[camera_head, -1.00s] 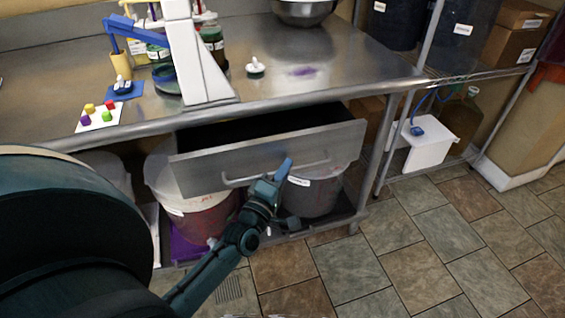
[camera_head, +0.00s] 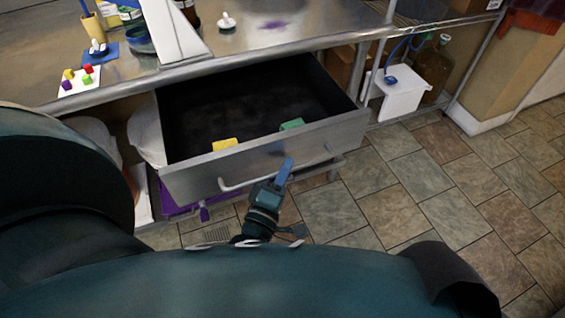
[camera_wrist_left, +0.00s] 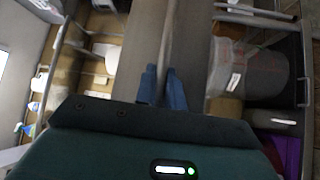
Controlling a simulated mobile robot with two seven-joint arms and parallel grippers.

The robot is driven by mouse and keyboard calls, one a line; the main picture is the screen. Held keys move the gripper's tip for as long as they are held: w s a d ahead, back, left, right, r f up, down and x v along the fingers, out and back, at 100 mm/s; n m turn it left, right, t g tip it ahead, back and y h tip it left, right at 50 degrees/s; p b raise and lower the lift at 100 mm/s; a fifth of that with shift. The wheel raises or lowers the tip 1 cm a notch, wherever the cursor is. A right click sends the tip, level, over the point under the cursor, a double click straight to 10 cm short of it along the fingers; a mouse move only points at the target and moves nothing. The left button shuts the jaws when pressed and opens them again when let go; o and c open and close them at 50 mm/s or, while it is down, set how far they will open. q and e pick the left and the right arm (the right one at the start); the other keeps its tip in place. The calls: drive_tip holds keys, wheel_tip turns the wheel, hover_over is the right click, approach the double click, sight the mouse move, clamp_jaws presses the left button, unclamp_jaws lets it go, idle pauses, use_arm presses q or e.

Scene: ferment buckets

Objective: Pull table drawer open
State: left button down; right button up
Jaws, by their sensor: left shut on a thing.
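The metal table drawer (camera_head: 195,180) stands well out from under the steel table (camera_head: 215,50), and its dark inside shows. A yellow thing (camera_head: 225,144) and a green thing (camera_head: 292,125) lie inside, by its front wall. My left gripper (camera_head: 285,172) is at the drawer's front, shut on the bar handle (camera_head: 238,184). In the left wrist view the blue fingers (camera_wrist_left: 162,86) sit either side of the handle bar (camera_wrist_left: 167,40). The gripper hides part of the handle in the head view. My right gripper is not in view.
A card with coloured cubes (camera_head: 78,80), a blue pad (camera_head: 100,53) and a small white-knobbed thing (camera_head: 227,22) are on the table top. A white bin (camera_head: 147,132) stands beneath the table, left of the drawer. The tiled floor (camera_head: 420,195) to the right is clear.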

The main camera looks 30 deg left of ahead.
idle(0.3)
use_arm(q)
drive_tip(key=c, duration=1.5)
unclamp_jaws()
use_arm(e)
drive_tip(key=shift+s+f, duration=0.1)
